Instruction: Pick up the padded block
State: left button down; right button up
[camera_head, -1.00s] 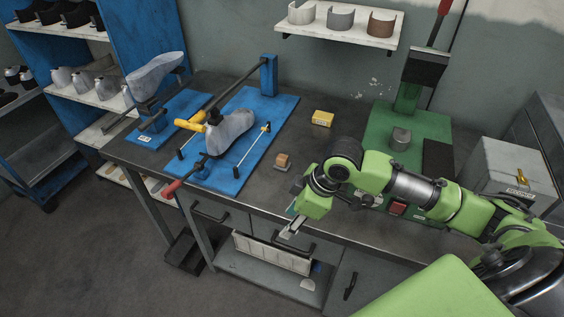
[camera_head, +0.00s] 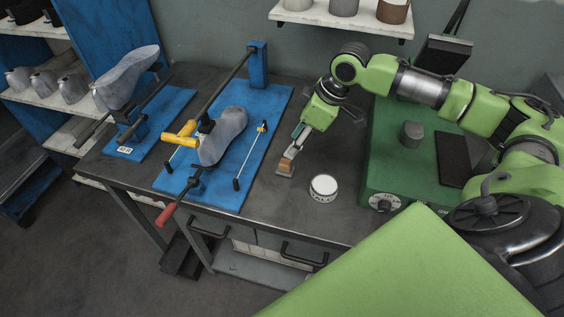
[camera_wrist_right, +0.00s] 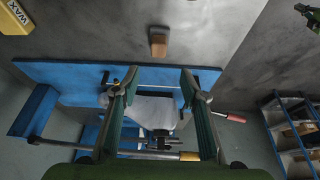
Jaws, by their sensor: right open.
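The padded block (camera_head: 286,164) is a small wooden brown block on a flat grey pad, standing on the dark bench top. In the right wrist view the padded block (camera_wrist_right: 158,42) lies beyond the fingertips, roughly centred between them. My right gripper (camera_head: 294,151) is close to the block in the head view, partly overlapping it; whether it touches is unclear. In the right wrist view the right gripper (camera_wrist_right: 159,75) has its fingers spread with nothing held. My left gripper is not in view.
Left of the block stands a blue fixture (camera_head: 225,190) with a grey shoe form (camera_head: 222,138) and a red-handled lever (camera_head: 166,214). A white tin (camera_head: 323,187) stands right of the block, near a green machine (camera_head: 377,192). A yellow wax box (camera_wrist_right: 14,18) shows in the wrist view.

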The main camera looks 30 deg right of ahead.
aim_at(286, 162)
jog(key=x, duration=0.4)
jog(key=shift+f, duration=0.15)
jog(key=shift+w+f, duration=0.15)
jog(key=shift+f, duration=0.2)
notch_tip(286, 162, down, 3)
jog(key=shift+w+r+p, duration=0.1)
jog(key=shift+r+p, duration=0.1)
jog(key=shift+p, duration=0.55)
jog(key=shift+x, duration=1.15)
jog(key=shift+w+f, duration=0.1)
jog(key=shift+f, duration=0.15)
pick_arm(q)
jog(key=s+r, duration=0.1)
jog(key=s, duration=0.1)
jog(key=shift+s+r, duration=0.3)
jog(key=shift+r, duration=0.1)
pick_arm(e)
grip_shut()
